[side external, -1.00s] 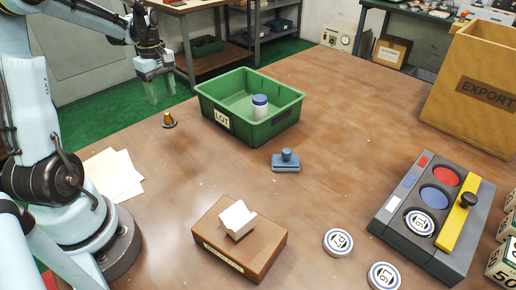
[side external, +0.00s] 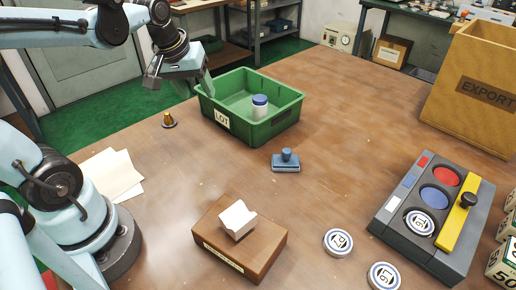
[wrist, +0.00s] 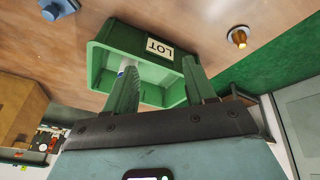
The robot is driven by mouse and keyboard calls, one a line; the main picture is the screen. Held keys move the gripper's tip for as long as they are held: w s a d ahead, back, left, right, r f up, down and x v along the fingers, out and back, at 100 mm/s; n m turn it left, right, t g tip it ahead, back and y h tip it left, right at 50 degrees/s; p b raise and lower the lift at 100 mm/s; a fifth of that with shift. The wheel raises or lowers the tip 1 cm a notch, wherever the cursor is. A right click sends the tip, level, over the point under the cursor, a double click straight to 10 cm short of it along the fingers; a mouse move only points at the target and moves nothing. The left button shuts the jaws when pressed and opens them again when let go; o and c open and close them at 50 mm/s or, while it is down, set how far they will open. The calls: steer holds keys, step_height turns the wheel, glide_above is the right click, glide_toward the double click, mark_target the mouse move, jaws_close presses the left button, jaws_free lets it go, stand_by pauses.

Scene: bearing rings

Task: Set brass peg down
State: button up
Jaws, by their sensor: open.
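The brass peg (side external: 169,120) stands upright on a small dark round base on the table, left of the green LOT bin (side external: 222,122). It also shows in the wrist view (wrist: 239,38), at the upper right beside the bin. My gripper (side external: 196,88) is open and empty, raised at the bin's far left corner, above and to the right of the peg and apart from it. In the wrist view its two green fingers (wrist: 159,64) are spread in front of the bin, with nothing held between them.
A white bottle with a blue lid (side external: 260,107) stands in the bin. A blue stamp-like block (side external: 286,162), a wooden block with a white piece (side external: 238,219), loose discs (side external: 338,242) and a grey disc tray (side external: 400,238) stand nearer. The table around the peg is clear.

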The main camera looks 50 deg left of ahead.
steer(key=s+d+f+m+t+h, duration=0.1)
steer(key=s+d+m+t, duration=0.2)
steer(key=d+m, duration=0.4)
steer(key=shift+d+f+m, duration=0.4)
steer(key=shift+d, duration=0.65)
